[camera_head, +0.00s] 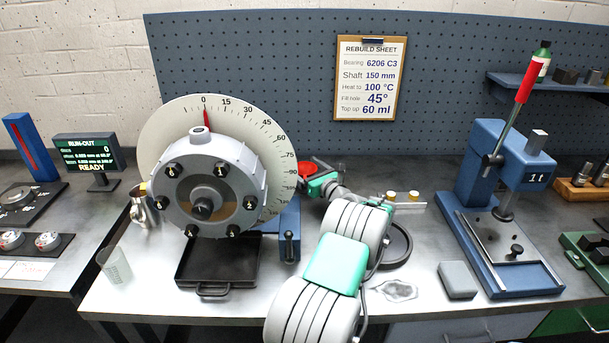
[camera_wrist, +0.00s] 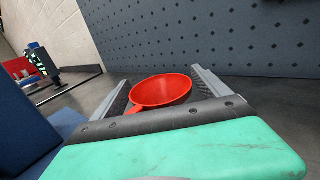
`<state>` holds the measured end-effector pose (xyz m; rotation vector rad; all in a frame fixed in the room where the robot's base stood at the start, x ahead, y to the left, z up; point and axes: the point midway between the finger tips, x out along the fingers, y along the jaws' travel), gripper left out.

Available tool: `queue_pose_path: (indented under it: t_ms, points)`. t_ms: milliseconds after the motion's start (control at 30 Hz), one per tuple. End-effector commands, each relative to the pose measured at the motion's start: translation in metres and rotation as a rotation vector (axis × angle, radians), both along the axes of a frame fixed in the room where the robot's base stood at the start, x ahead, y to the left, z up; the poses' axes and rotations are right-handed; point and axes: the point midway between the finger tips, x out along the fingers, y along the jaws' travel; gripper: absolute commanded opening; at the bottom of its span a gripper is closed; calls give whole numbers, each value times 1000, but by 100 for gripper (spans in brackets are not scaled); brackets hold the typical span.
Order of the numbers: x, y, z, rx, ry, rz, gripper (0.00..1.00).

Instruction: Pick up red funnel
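The red funnel (camera_wrist: 162,91) shows in the wrist view with its wide mouth up, lying between the two fingers of my gripper (camera_wrist: 160,77). Its small side tab points toward the palm, and its spout is hidden. The fingers are apart, one on each side of the funnel, and I see no clear grip on it. In the head view the funnel (camera_head: 307,168) is a small red patch just right of the dial disc, partly covered by my gripper (camera_head: 316,176).
The graduated dial with the grey rotor housing (camera_head: 205,187) stands close left of my arm. A black tray (camera_head: 217,265) sits below it. A blue press (camera_head: 490,190) stands to the right. The pegboard (camera_head: 300,110) rises behind the funnel.

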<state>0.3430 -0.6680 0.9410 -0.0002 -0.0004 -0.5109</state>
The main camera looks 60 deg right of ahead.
Motion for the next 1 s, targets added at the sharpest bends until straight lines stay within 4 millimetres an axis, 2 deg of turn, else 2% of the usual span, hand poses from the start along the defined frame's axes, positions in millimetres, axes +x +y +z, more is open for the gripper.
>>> queue_pose_path:
  t_ms: [67, 600, 867, 1000]
  points:
    - [0, 0, 0, 0, 0, 0, 79]
    - [0, 0, 0, 0, 0, 0, 35]
    - [0, 0, 2, 0, 0, 0, 35]
    - [0, 0, 12, -1, 0, 0, 35]
